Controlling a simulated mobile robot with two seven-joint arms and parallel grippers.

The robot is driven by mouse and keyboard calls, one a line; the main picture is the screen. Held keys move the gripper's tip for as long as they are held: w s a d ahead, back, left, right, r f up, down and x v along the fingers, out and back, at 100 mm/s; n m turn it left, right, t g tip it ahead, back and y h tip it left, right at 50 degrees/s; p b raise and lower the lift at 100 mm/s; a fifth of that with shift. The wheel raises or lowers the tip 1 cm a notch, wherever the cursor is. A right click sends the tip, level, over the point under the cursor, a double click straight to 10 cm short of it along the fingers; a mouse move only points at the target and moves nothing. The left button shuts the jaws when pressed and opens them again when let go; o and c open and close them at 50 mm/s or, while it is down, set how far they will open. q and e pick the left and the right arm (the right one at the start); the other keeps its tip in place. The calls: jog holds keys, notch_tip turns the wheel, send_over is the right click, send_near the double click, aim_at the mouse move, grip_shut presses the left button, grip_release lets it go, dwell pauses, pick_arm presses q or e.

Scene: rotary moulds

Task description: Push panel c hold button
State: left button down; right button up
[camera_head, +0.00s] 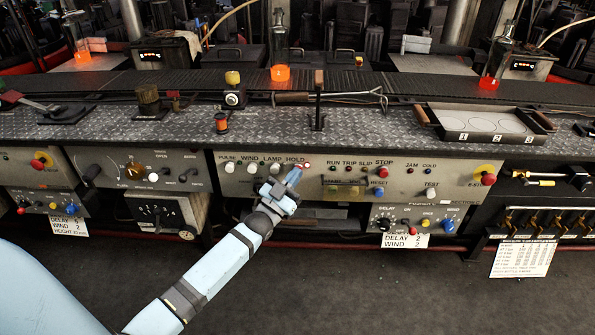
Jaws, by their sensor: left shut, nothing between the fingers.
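The middle grey panel (315,182) carries the labels PULSE, WIND, LAMP and HOLD on its left part. White knobs sit under the first three labels, among them the lamp knob (274,169). My left arm reaches up from the lower left, and my left gripper (295,175) is shut and empty, with its tips at the panel just below the HOLD label. The gripper covers the spot under that label, so I cannot see the hold button clearly or tell whether the tips touch it. A small red spot (307,165) shows just right of the tips. My right gripper is not in view.
To the right on the panel are a red stop button (381,172) and a blue reset button (377,191). A neighbouring panel (110,165) with knobs is on the left. Above is a metal worktop (380,120) with a numbered tray (447,134). The floor (330,290) in front is clear.

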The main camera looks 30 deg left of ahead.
pick_arm(q)
jog(key=s+d+p, duration=0.3)
jog(key=s, duration=0.2)
dwell(0.4)
jog(key=shift+s+f, duration=0.1)
dwell(0.3)
